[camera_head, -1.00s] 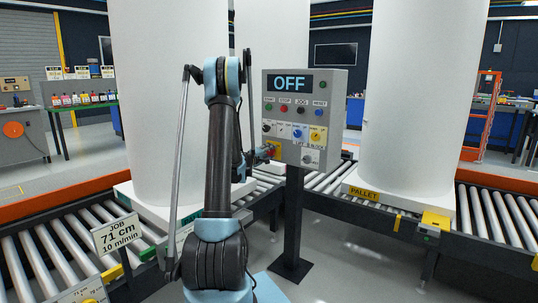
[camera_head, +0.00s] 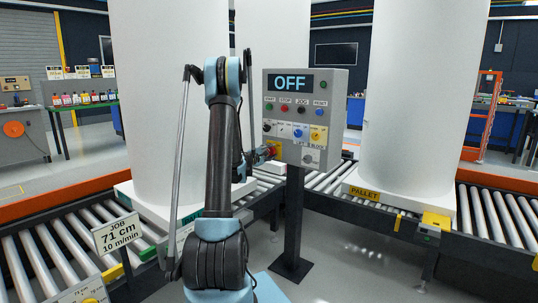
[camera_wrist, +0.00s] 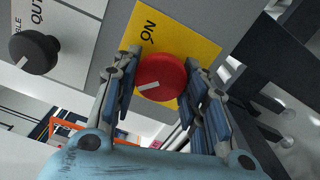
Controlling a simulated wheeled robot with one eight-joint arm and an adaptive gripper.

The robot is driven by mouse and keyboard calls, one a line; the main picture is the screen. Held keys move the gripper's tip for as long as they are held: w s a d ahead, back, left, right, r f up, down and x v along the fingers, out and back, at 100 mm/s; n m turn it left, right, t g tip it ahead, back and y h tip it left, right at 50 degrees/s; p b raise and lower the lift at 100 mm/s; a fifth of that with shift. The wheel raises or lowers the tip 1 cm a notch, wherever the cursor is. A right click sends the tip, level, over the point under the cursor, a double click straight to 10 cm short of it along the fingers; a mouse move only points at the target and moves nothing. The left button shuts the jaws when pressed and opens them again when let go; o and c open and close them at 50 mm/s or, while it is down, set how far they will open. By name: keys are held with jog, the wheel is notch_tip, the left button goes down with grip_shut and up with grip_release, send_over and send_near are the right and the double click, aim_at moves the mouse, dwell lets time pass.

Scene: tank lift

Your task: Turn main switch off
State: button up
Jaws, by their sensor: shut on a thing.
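The main switch is a red round knob (camera_wrist: 162,72) on a yellow plate (camera_wrist: 190,38) marked ON in the wrist view. Its white mark points to the lower left in that view, away from the ON label. My gripper (camera_wrist: 158,85) is shut on the knob, one finger on each side. In the head view the red knob (camera_head: 272,151) sits at the lower left edge of the grey control panel (camera_head: 340,130), with my gripper (camera_head: 262,154) at it. The panel's display (camera_head: 290,83) reads OFF.
The panel carries several buttons and other knobs; a black knob (camera_wrist: 35,52) lies left of my fingers in the wrist view. The panel stands on a dark post (camera_head: 293,220). Roller conveyors (camera_head: 495,215) with large white tanks (camera_head: 415,100) surround it.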

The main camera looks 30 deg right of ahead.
jog(key=o, duration=1.1)
jog(key=v, duration=1.2)
jog(key=shift+w+f, duration=0.1)
